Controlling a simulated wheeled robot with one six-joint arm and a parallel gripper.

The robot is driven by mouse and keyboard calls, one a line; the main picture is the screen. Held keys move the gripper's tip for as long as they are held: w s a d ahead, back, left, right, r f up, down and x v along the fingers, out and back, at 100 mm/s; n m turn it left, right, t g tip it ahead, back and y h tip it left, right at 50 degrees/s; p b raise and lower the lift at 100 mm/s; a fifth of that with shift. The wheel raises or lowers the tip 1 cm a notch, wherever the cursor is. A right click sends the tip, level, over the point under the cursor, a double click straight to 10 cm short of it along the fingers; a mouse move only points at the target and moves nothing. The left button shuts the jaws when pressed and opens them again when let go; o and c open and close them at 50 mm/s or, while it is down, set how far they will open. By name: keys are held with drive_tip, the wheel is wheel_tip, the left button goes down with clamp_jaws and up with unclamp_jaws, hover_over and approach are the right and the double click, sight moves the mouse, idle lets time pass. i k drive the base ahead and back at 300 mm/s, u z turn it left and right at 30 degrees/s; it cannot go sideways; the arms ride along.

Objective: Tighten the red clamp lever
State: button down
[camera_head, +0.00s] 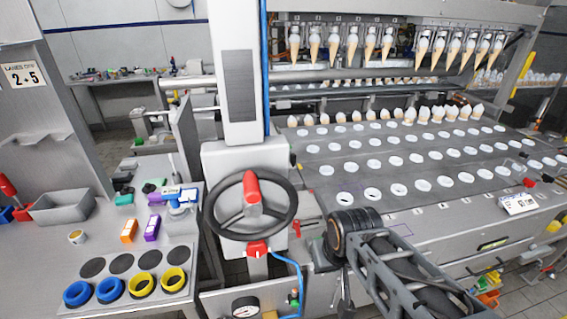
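A red lever-like piece (257,248) sits on the grey machine column just below the black handwheel (222,208). A second red part, a handle (252,190), stands at the middle of the wheel. I cannot tell for sure which of the two is the clamp lever, or how tight it is. My arm comes in from the bottom right and shows as far as a dark round joint, to the right of the wheel and apart from both red parts. My gripper's fingers do not show.
A blue hose (295,264) runs below the wheel, near a round gauge (245,307). On the left, a bench holds a grey bin (62,207), blue rings (78,293) and yellow rings (142,285). On the right is a conveyor plate (420,165) with holes and cones.

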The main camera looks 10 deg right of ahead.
sight(296, 224)
drive_tip(key=k, duration=1)
drive_tip(key=z, duration=1.25)
drive_tip(key=i, duration=1.05)
drive_tip(key=u, duration=2.25)
drive_tip(key=i, duration=0.5)
drive_tip(key=u, duration=0.05)
